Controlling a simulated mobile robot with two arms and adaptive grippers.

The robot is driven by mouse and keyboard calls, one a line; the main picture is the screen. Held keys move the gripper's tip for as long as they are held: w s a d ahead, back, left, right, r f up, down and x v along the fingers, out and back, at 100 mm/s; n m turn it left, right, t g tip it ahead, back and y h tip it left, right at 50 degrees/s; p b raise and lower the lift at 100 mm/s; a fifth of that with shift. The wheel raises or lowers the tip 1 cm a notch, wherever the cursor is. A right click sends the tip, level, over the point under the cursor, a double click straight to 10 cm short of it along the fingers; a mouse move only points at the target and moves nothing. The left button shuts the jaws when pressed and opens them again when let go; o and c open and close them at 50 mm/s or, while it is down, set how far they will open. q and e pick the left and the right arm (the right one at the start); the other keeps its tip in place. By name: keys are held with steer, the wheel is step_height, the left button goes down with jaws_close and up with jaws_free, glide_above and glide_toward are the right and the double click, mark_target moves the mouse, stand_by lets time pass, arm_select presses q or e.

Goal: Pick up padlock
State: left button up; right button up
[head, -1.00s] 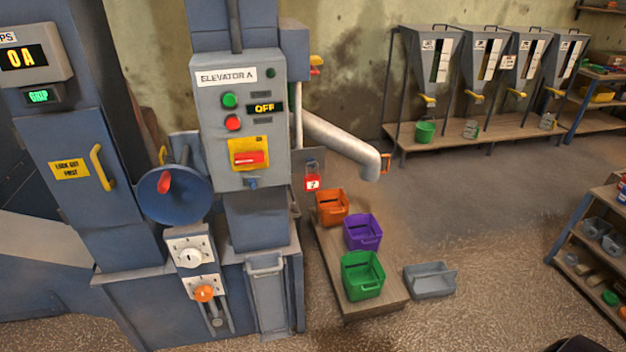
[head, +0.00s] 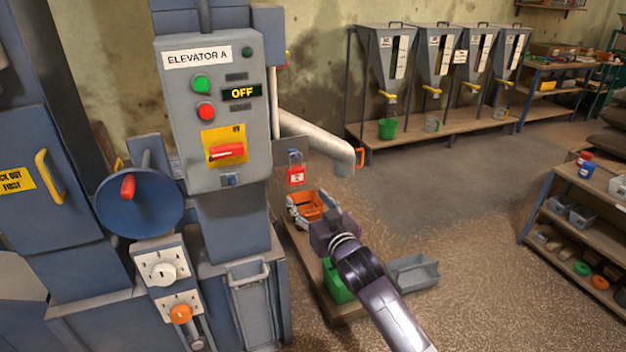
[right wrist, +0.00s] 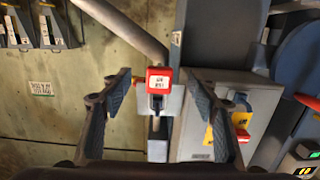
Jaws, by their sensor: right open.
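The red padlock (head: 296,176) with a white label hangs from a grey plate beside the elevator's control box, right of it in the head view. In the right wrist view the padlock (right wrist: 158,78) shows upside down between the two fingers, farther off and apart from them. My left gripper is not in view.
The control box (head: 212,110) with its red switch stands close left of the padlock. A grey slanting pipe (head: 318,140) runs just behind and right of it. The green bin (head: 335,286) and grey bin (head: 415,272) are below. Open floor lies to the right.

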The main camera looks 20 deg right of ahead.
steer(key=t, duration=0.1)
glide_toward(297, 171)
steer(key=w, duration=0.3)
steer(key=shift+w+a+p, duration=0.15)
steer(key=shift+w+p, duration=0.45)
steer(key=shift+w, duration=2.65)
steer(key=shift+c, duration=0.3)
steer(key=c, duration=1.2)
